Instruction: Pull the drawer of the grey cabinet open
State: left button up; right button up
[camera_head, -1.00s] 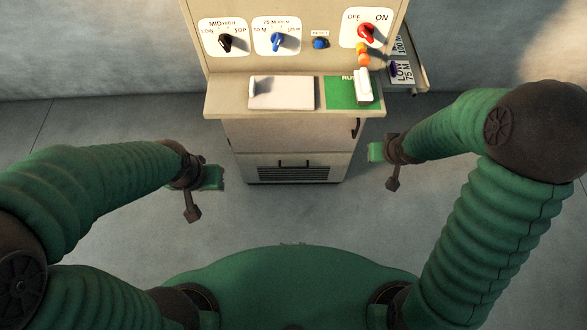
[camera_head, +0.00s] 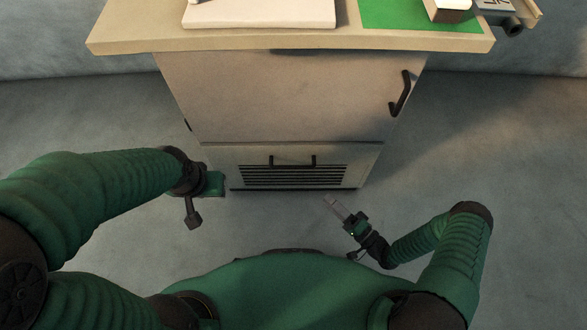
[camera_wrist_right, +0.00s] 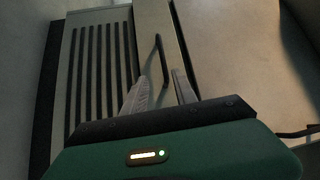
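The grey cabinet (camera_head: 285,95) stands ahead of me. Its low drawer (camera_head: 225,170) looks closed, its front flush under the upper door. The drawer has a dark bar handle (camera_head: 293,158) above a slotted vent. In the right wrist view the handle (camera_wrist_right: 159,58) lies beyond my right fingertips, lined up between them. My right gripper (camera_head: 332,202) is below and right of the handle in the head view, fingers apart and empty. It also shows in the wrist view (camera_wrist_right: 160,88). My left gripper (camera_head: 215,184) is left of the drawer; its fingers are not clear.
The upper door has its own dark handle (camera_head: 401,94) at the right. The worktop (camera_head: 120,38) overhangs the cabinet front and carries a white board (camera_head: 260,12) and a green mat (camera_head: 405,14). The floor in front of the drawer is clear.

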aim_at(293, 167)
jog(key=b+x, duration=0.3)
jog(key=x, duration=1.2)
jog(key=shift+w+a+r, duration=0.1)
jog(key=shift+a, duration=0.3)
jog(key=shift+w+a+r, duration=0.2)
jog(key=shift+w+a, duration=0.2)
jog(key=shift+c, duration=0.4)
grip_shut()
jog(key=shift+f, duration=0.15)
